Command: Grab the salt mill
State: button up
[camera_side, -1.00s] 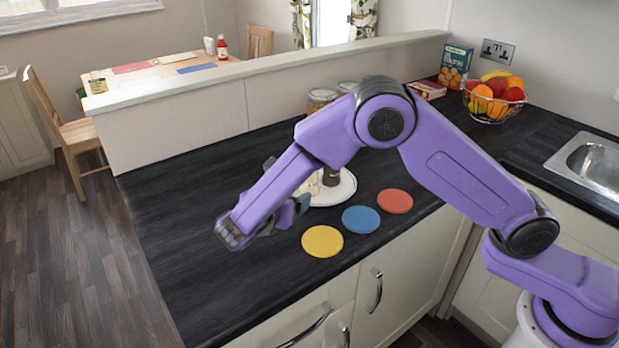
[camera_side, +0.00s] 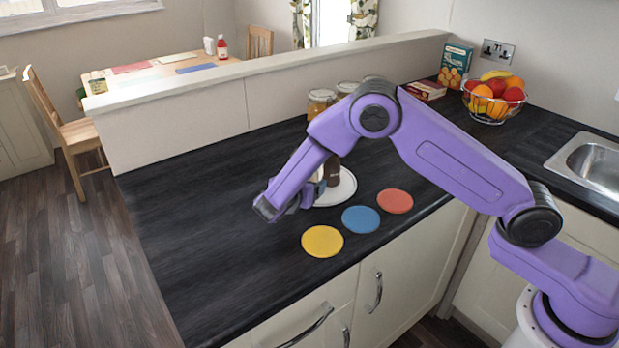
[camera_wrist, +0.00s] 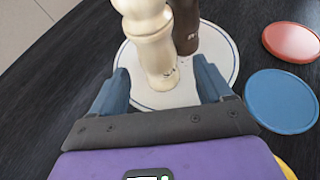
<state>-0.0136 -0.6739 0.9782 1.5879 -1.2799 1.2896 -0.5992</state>
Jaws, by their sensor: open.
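The salt mill (camera_wrist: 156,50) is pale cream and stands upright on a white plate (camera_wrist: 221,66) with a thin dark rim line, in the wrist view. A dark brown mill (camera_wrist: 187,22) stands close beside it to the right. In the side view the brown mill (camera_side: 332,171) shows on the plate (camera_side: 346,188), and the salt mill is mostly hidden behind my arm. My gripper (camera_wrist: 163,84) is open, its blue fingers spread to either side of the salt mill's lower part in the picture. I cannot tell contact.
Yellow (camera_side: 322,241), blue (camera_side: 361,219) and red (camera_side: 395,201) coasters lie in front of the plate. Glass jars (camera_side: 320,101) stand behind, by the low wall. A fruit basket (camera_side: 494,100) is at the back right. The left of the dark worktop (camera_side: 190,220) is clear.

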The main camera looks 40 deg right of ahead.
jog(key=x, duration=0.4)
jog(key=shift+w+d+f, duration=0.1)
jog(key=shift+w+d, duration=0.1)
jog(key=shift+w, duration=0.05)
jog(key=shift+c, duration=0.4)
jog(key=c, duration=1.1)
